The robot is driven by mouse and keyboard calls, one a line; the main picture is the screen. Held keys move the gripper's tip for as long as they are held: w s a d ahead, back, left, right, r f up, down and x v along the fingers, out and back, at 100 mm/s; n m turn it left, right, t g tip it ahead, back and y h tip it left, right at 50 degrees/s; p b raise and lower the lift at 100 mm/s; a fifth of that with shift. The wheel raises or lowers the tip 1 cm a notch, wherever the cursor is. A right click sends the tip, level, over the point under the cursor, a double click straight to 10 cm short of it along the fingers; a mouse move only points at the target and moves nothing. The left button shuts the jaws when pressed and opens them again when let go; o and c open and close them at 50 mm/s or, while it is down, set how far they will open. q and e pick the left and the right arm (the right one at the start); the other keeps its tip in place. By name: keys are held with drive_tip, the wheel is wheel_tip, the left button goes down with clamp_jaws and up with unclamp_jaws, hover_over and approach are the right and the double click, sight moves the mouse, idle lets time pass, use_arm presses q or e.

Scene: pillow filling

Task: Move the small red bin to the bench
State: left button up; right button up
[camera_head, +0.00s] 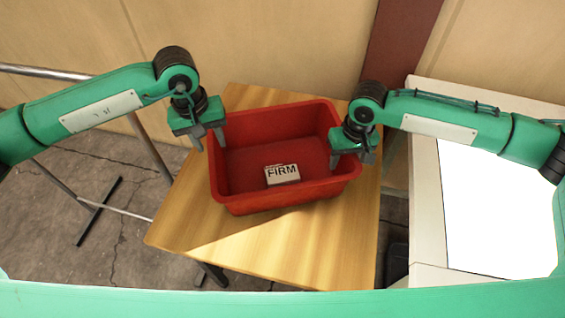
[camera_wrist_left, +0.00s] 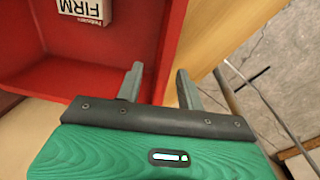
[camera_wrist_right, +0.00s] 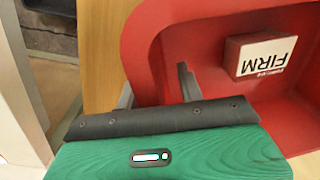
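The small red bin (camera_head: 285,200) stands upright on a wooden table. My left gripper (camera_head: 208,143) is at the bin's left wall, pointing down. Its fingers are spread, one inside and one outside the rim, as the left wrist view also shows (camera_wrist_left: 160,80). My right gripper (camera_head: 351,161) straddles the right wall in the same way. Its fingers are apart on either side of the rim in the right wrist view (camera_wrist_right: 155,85). I cannot tell whether any finger touches the wall.
A small box labelled FIRM (camera_head: 282,174) lies inside the bin. The wooden table (camera_head: 270,250) is bare in front of the bin. A white-topped bench or cabinet (camera_head: 490,215) stands at the right. A metal rail frame (camera_head: 150,150) stands at the left, on cracked floor.

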use_arm(q)
wheel_tip(320, 180, up, 3)
drive_tip(key=shift+a+r, duration=0.1)
drive_tip(key=shift+r, duration=0.15)
use_arm(e)
drive_tip(key=shift+r, duration=0.15)
drive_tip(key=r, duration=0.7)
drive_tip(key=d+r, duration=0.1)
drive_tip(key=r, duration=0.3)
drive_tip(key=shift+w+r, duration=0.15)
drive_tip(key=shift+r, duration=0.15)
use_arm(q)
drive_tip(key=shift+r, duration=0.1)
